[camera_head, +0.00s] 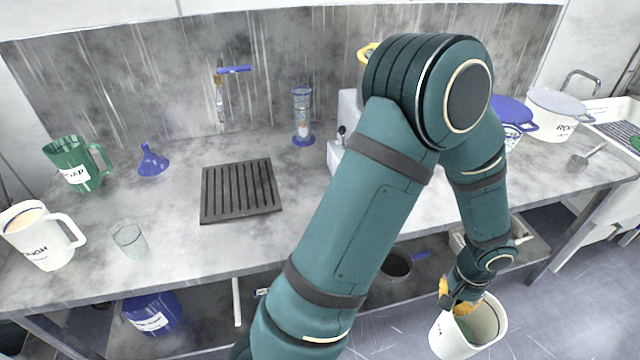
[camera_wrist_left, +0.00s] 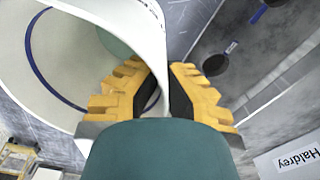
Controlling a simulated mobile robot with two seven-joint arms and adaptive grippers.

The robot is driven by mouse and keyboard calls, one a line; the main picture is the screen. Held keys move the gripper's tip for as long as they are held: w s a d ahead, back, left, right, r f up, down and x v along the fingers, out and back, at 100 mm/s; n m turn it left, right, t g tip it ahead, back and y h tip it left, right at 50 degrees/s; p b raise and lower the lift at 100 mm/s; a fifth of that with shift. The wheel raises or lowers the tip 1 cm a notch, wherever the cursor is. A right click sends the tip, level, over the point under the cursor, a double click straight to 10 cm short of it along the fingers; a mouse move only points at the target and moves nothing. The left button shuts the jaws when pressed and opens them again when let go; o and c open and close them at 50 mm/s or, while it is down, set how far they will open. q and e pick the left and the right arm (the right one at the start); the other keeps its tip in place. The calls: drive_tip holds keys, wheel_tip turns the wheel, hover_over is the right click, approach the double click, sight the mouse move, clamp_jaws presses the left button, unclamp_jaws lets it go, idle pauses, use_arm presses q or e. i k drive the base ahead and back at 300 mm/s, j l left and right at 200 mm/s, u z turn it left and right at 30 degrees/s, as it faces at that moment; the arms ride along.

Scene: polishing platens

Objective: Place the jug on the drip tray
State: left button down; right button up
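The drip tray (camera_head: 241,212) is a black slatted square, flat and empty on the grey bench under a tap. My left gripper (camera_head: 461,300) is low at the right, in front of the bench. Its yellow fingers (camera_wrist_left: 160,88) are shut on the wall of a white open vessel (camera_head: 450,338), with greenish contents and a blue line inside. That vessel also fills the upper left of the left wrist view (camera_wrist_left: 65,60). I cannot see a handle on it. A white lettered jug (camera_head: 38,243) and a green jug (camera_head: 72,170) stand at the bench's left end. My right gripper is out of view.
A glass beaker (camera_head: 130,239), blue funnel (camera_head: 152,161) and clear cylinder (camera_head: 302,118) stand around the tray. A blue lidded tub (camera_head: 511,112) and white lidded tub (camera_head: 556,114) stand at right. My arm hides the bench's middle. A shelf below holds containers.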

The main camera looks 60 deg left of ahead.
sight(230, 188)
drive_tip(key=l+u, duration=0.15)
drive_tip(key=u, duration=0.15)
drive_tip(key=i+l+u, duration=0.25)
drive_tip(key=k+u, duration=0.1)
drive_tip(key=u, duration=1)
